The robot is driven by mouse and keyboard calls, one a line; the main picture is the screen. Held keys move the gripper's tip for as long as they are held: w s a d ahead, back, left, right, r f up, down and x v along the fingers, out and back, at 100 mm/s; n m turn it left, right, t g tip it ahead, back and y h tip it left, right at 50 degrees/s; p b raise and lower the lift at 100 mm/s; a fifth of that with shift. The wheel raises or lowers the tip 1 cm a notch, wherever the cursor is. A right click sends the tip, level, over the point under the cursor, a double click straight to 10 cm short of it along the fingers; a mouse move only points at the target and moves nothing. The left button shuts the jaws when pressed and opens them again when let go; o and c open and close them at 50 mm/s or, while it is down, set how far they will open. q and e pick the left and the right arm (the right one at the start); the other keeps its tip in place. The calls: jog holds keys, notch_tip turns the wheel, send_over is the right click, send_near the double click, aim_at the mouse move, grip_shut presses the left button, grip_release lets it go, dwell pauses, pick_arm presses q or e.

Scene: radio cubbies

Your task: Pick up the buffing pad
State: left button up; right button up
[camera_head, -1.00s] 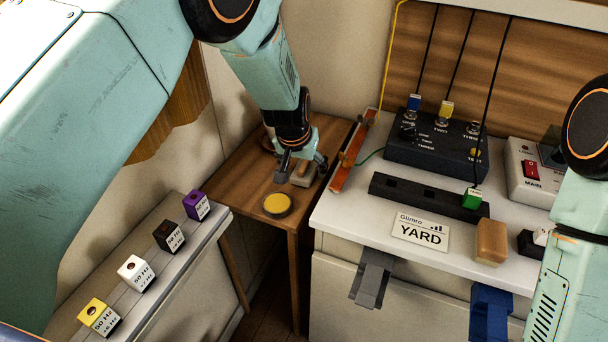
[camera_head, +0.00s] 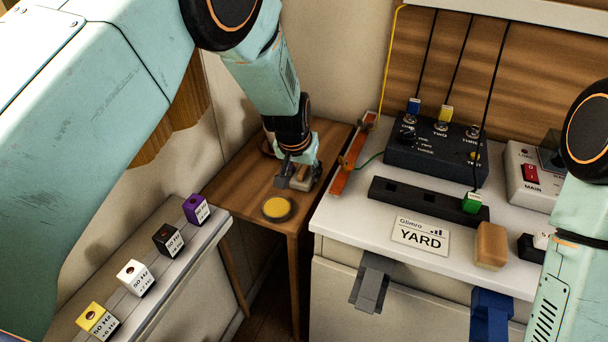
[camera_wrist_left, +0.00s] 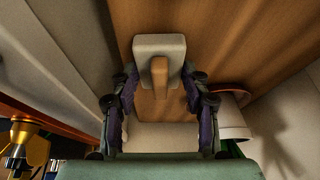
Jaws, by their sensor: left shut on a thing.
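The buffing pad, a cream block with a wooden handle (camera_wrist_left: 160,75), shows in the left wrist view between the two fingers. In the head view the buffing pad (camera_head: 300,182) is partly hidden by my left gripper (camera_head: 301,177), above the small wooden side table (camera_head: 238,190). My left gripper is shut on the pad. The pad is at or very near the tabletop; I cannot tell whether it touches. My right gripper is out of view; only part of its arm shows at the right.
A round tin with a yellow top (camera_head: 277,208) stands just in front of the pad. A white bench (camera_head: 345,225) with a black switch box (camera_head: 435,160) lies to the right. Several labelled cubes, one purple (camera_head: 196,209), line the ledge at left.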

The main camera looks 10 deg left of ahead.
aim_at(303, 169)
pick_arm(q)
notch_tip(303, 169, up, 10)
jog(key=p, duration=0.2)
jog(key=shift+p, duration=0.35)
